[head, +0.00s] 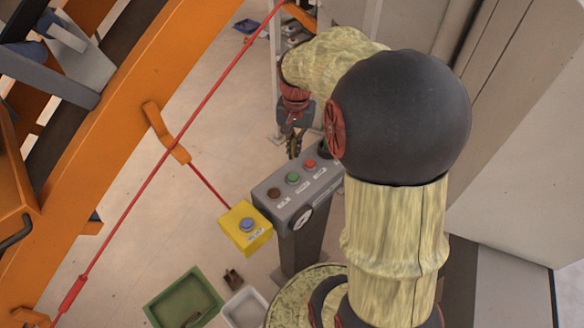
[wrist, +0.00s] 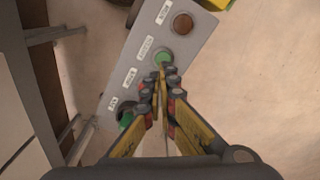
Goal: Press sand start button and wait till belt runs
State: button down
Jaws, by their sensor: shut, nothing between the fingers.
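A grey control box (head: 262,190) stands on a dark post, with a row of round buttons and white labels too small to read surely. From the near end come a brown button (head: 273,193), a green button (head: 293,178), a red button (head: 310,163) and another green button, partly hidden by my arm. My gripper (head: 294,152) is shut and empty, pointing down at the box. In the wrist view its fingertips (wrist: 162,70) lie at the edge of the middle green button (wrist: 163,57); touch cannot be told. The far green button (wrist: 125,120) is partly covered by a finger.
A yellow box (head: 235,223) with a blue button sits beside the control box. A red cord (head: 190,125) runs along an orange frame (head: 175,75) at left. A green tray (head: 160,310) and a white tray (head: 238,315) lie below. Grey cabinets (head: 530,130) stand right.

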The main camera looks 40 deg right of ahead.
aim_at(292, 177)
jog(key=shift+w+d+r+m, duration=0.3)
jog(key=shift+w+r+m, duration=0.4)
jog(key=shift+m, duration=0.3)
notch_tip(292, 177, down, 14)
jog(key=shift+w+b, duration=0.15)
jog(key=shift+b, duration=0.55)
jog(key=shift+f, duration=0.1)
